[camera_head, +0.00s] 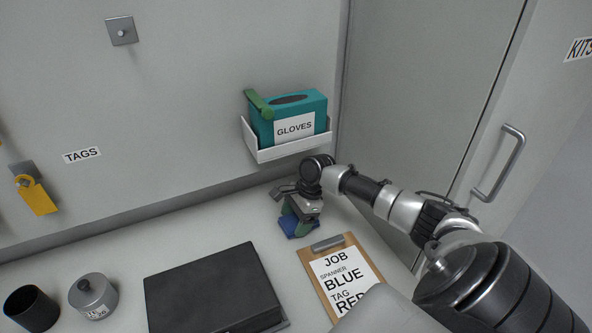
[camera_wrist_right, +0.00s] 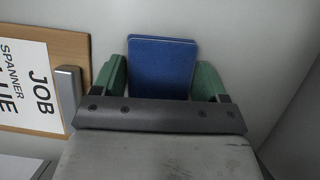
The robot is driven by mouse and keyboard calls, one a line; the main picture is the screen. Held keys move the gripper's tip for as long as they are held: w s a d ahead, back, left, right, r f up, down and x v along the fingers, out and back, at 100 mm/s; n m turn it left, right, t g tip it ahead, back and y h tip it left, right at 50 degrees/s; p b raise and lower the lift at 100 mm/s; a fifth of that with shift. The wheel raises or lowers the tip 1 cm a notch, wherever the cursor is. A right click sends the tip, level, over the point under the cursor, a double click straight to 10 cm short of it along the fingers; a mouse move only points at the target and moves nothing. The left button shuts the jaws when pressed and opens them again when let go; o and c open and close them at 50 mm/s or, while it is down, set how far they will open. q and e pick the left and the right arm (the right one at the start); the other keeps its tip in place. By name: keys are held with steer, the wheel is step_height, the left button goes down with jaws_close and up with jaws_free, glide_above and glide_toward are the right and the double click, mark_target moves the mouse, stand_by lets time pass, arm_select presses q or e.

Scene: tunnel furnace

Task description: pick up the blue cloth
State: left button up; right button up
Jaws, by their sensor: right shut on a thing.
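The blue cloth (camera_head: 297,230) is at the back of the counter, under my right gripper (camera_head: 298,210) and left of the clipboard's top edge. In the right wrist view the cloth (camera_wrist_right: 162,66) is a flat, folded blue block between the two green fingers of my right gripper (camera_wrist_right: 162,82). The gripper is shut on it. The fingers point down toward the counter, and the gripper hides part of the cloth in the head view. I cannot tell whether the cloth still touches the counter. My left gripper is not in view.
A clipboard (camera_head: 308,258) with a job sheet lies close to the right gripper. A white holder (camera_head: 290,151) with a teal gloves box (camera_head: 312,105) is on the wall above.

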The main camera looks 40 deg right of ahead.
steer(key=shift+s+r, duration=0.25)
steer(key=s+a+r, duration=0.2)
steer(key=s+r, duration=0.1)
steer(key=s, duration=0.3)
steer(key=s+a+r+p, duration=0.1)
steer(key=s+a+r, duration=0.1)
steer(key=s+r, duration=0.2)
steer(key=s, duration=0.2)
steer(key=shift+s+r, duration=0.3)
steer(key=shift+s, duration=0.1)
steer(key=shift+a, duration=0.1)
